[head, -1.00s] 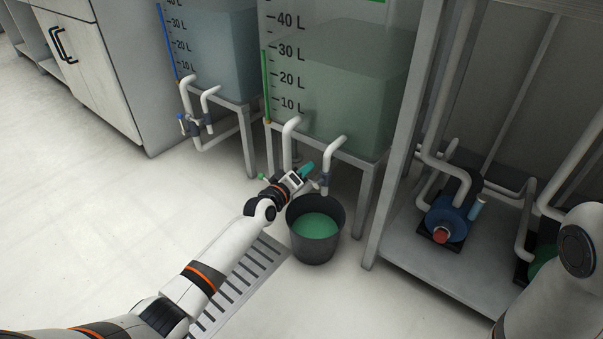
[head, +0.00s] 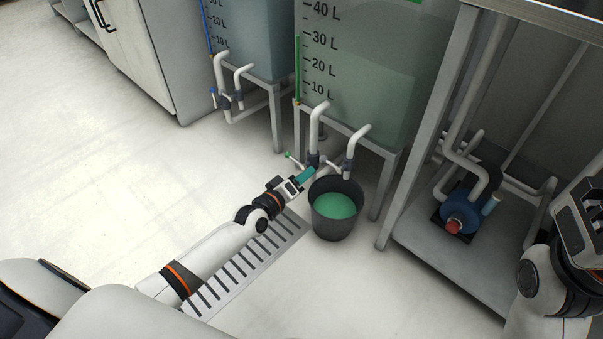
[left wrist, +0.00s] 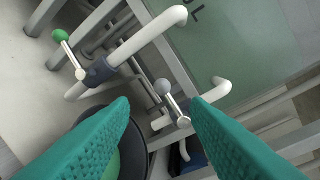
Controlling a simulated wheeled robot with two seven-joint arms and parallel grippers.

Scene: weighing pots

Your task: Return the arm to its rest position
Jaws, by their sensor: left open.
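My left gripper (head: 309,174) is open, with teal fingers, just left of and above the dark bucket (head: 335,228). In the left wrist view its fingers (left wrist: 160,118) stand apart with nothing between them. The bucket holds green liquid (head: 334,205) and stands on the floor below the outlet pipes of the green tank (head: 365,100). Two valve handles, one with a green knob (left wrist: 60,36) and one with a grey knob (left wrist: 163,87), show beyond the fingers. My right arm is at the right edge; its fingers are not visible.
A floor grate (head: 262,255) lies below my left arm. A blue-liquid tank (head: 250,40) stands behind on the left, and a metal frame (head: 425,150) with a blue pump (head: 460,212) is on the right. The floor at left is open.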

